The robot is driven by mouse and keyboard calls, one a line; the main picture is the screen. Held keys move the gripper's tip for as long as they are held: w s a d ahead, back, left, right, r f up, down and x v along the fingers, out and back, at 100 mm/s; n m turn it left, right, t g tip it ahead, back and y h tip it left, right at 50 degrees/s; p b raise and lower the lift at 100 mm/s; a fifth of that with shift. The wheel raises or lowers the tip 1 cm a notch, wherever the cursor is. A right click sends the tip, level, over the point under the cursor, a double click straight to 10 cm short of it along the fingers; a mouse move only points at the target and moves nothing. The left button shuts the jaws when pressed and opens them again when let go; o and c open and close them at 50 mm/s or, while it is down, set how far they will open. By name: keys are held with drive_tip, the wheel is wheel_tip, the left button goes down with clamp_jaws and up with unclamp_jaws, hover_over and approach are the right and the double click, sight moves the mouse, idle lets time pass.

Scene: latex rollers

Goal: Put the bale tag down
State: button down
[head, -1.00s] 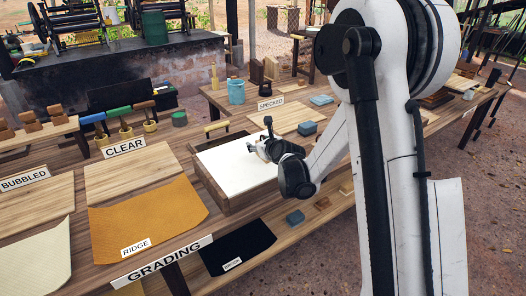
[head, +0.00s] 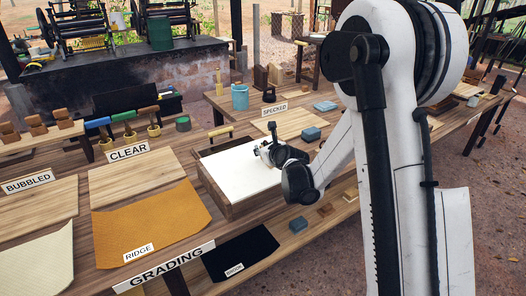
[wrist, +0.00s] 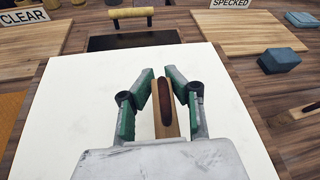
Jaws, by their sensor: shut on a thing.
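My gripper (wrist: 158,85) is over the white sheet in the wrist view, its two green-padded fingers on either side of a small wooden piece with a dark brown oval top (wrist: 166,108). I take this piece to be the bale tag; no writing on it shows. It is held between the fingers. I cannot tell whether its underside touches the sheet. In the head view my gripper (head: 265,152) is low over the right part of the white sheet (head: 232,172), and the held piece is too small to make out.
The sheet lies in a wooden tray (head: 222,205) with a yellow-handled bar (wrist: 130,13) behind it. Boards marked CLEAR (head: 135,180) and SPECKED (wrist: 255,38) flank it. Blue blocks (wrist: 285,60) are at the right. Much of the sheet is bare.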

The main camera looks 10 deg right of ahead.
drive_tip(key=shift+r, duration=0.7)
wheel_tip(320, 180, up, 3)
drive_tip(key=shift+s+f, duration=0.1)
drive_tip(key=s+a+r, duration=0.5)
drive_tip(key=s+r, duration=0.1)
drive_tip(key=s, duration=0.4)
drive_tip(key=s+d+f+n+y, duration=0.1)
drive_tip(key=s+d+f, duration=0.3)
drive_tip(key=s+d, duration=0.1)
drive_tip(key=shift+d+f+n+y, duration=0.3)
drive_tip(key=shift+f, duration=0.05)
drive_tip(key=shift+w, duration=0.1)
